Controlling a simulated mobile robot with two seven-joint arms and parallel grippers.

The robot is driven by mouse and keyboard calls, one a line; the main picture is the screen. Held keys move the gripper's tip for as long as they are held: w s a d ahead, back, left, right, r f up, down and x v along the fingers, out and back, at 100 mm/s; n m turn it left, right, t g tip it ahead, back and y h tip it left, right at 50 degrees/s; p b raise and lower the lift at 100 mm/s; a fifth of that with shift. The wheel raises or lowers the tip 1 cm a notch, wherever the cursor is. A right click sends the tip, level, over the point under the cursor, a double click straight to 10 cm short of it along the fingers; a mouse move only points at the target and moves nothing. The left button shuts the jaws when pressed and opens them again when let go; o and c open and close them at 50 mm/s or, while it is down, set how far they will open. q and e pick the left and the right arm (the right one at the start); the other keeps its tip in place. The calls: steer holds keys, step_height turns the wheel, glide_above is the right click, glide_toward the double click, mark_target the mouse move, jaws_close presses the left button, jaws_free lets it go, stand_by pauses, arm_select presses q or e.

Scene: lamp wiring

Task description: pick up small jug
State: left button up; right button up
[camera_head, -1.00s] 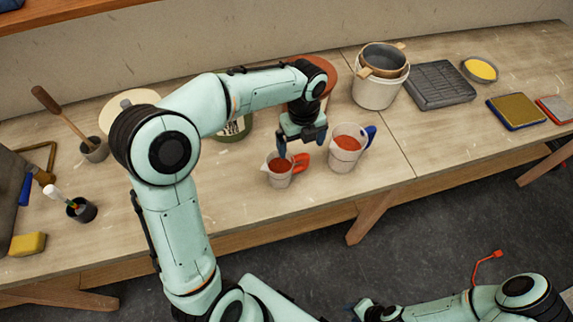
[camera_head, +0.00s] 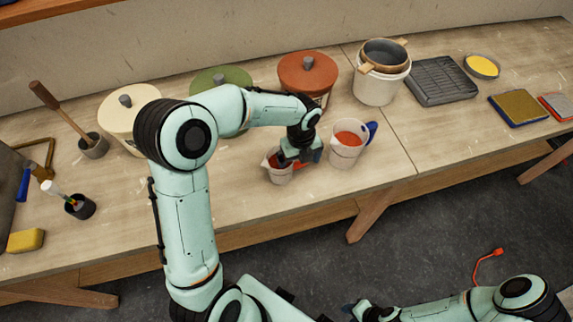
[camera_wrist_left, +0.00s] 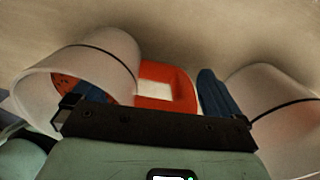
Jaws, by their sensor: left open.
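The small jug (camera_head: 279,176) is a pale, translucent cup with red contents and a red handle, standing upright on the bench. My left gripper (camera_head: 300,161) is over its handle side, open, and hides much of the handle in the head view. In the left wrist view, the red handle (camera_wrist_left: 182,88) lies between the two blue fingers. One finger overlaps the small jug's body (camera_wrist_left: 110,62); the other is between the handle and the larger jug (camera_wrist_left: 275,95). I cannot tell whether the fingers touch the jug. My right gripper (camera_head: 364,311) is at the bottom edge, its jaws unclear.
The larger jug (camera_head: 345,153), with a blue handle, stands close right of my left gripper. Behind are cream (camera_head: 112,121), green (camera_head: 208,77) and terracotta (camera_head: 305,72) lidded pots and a white bucket (camera_head: 378,92). The bench front left of the small jug is clear.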

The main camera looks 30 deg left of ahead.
arm_select(q)
steer(key=c, duration=1.6)
steer(key=shift+r, duration=0.1)
steer(key=shift+c, duration=0.2)
